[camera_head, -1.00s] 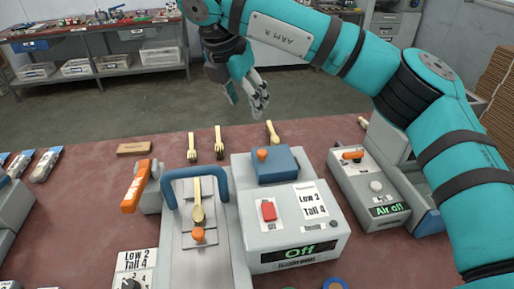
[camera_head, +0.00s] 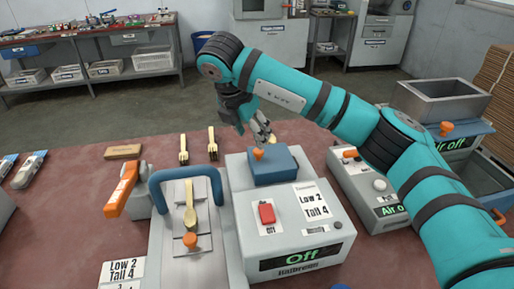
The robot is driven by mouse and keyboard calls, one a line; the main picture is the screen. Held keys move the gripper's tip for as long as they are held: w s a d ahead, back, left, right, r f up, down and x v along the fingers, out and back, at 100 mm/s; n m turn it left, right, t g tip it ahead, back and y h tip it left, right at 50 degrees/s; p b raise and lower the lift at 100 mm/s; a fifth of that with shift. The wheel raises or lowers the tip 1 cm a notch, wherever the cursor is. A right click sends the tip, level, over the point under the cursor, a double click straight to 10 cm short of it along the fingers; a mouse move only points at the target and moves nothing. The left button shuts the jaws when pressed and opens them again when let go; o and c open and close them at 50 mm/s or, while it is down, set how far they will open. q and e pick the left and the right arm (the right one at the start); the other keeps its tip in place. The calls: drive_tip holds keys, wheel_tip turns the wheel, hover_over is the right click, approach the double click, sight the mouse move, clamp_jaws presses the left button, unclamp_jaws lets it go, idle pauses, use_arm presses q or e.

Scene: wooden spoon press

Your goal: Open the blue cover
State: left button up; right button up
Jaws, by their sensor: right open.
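The blue cover (camera_head: 275,168) is a blue box-shaped lid with an orange knob (camera_head: 258,154) on top. It sits down on the grey press machine (camera_head: 296,237), whose display reads "Off". My right gripper (camera_head: 264,138) is open and empty, just behind and above the cover, pointing down. I cannot tell whether its fingers touch the cover. A red switch (camera_head: 267,213) is on the machine's front. My left gripper is not in view.
A wooden spoon (camera_head: 190,206) lies on the grey fixture with a blue handle (camera_head: 187,177) to the left. Wooden forks (camera_head: 183,150) lie on the table behind. An orange lever (camera_head: 123,187) stands at left. A control box (camera_head: 378,190) stands at right.

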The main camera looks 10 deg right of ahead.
sight(258, 150)
drive_tip(key=x, duration=0.7)
drive_tip(key=shift+p, duration=0.4)
clamp_jaws()
